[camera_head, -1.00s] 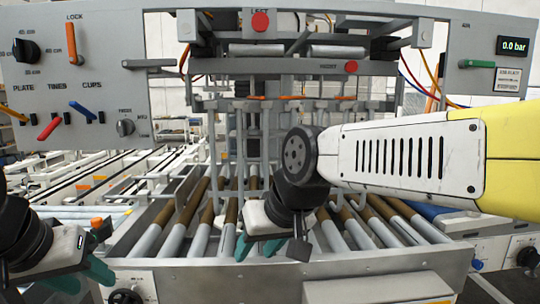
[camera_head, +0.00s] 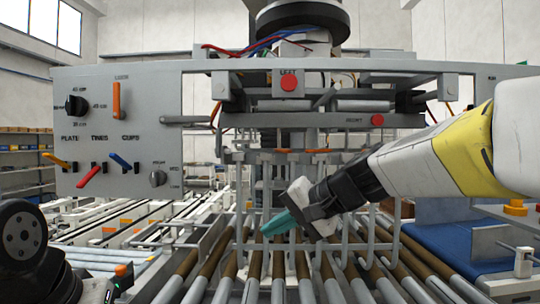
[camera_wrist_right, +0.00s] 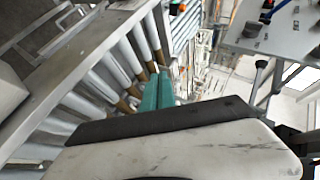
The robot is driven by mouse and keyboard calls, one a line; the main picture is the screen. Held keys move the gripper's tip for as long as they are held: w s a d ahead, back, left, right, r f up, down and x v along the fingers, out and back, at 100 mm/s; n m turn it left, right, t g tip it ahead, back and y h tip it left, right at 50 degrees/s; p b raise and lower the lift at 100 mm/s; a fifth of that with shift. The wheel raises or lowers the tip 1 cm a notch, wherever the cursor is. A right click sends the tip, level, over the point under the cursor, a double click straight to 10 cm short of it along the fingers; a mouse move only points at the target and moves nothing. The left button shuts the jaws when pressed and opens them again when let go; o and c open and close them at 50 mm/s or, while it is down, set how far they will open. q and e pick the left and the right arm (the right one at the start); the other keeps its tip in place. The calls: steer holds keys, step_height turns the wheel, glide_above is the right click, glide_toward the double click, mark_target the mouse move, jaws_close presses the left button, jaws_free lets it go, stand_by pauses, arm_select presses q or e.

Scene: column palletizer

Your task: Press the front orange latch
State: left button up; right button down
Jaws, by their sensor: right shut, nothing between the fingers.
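Thin orange strips (camera_head: 310,151) run along the underside of the grey overhead frame; I cannot tell for sure which is the front latch. My right gripper (camera_head: 278,223) reaches in from the right, its teal fingers shut and empty. It is below the orange strips and apart from them, above the rollers. Its teal fingers (camera_wrist_right: 158,92) also show in the right wrist view, over the rollers, with no orange latch clearly seen by them. My left arm shows only at the lower left; its gripper is out of view.
The grey control panel (camera_head: 140,160) at left carries an upright orange LOCK handle (camera_head: 116,100) and several coloured levers. Red buttons (camera_head: 289,83) sit on the frame. Grey upright bars (camera_head: 345,245) stand among the rollers (camera_head: 300,270), near my right gripper. A blue belt (camera_head: 445,250) lies at right.

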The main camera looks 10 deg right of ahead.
steer(key=w+d+r+m+t, duration=0.4)
steer(key=w+d+r, duration=0.1)
steer(key=d+r, duration=0.2)
steer(key=w+d+r+m+t+h, duration=0.1)
steer(key=w+d+r+m+t, duration=0.3)
steer(key=d+r, duration=0.4)
steer(key=shift+w+d, duration=0.8)
steer(key=shift+d, duration=0.3)
glide_toward(282, 151)
steer(key=w, duration=0.4)
steer(key=shift+d+r, duration=0.1)
steer(key=shift+d, duration=0.4)
steer(key=shift+a, duration=0.1)
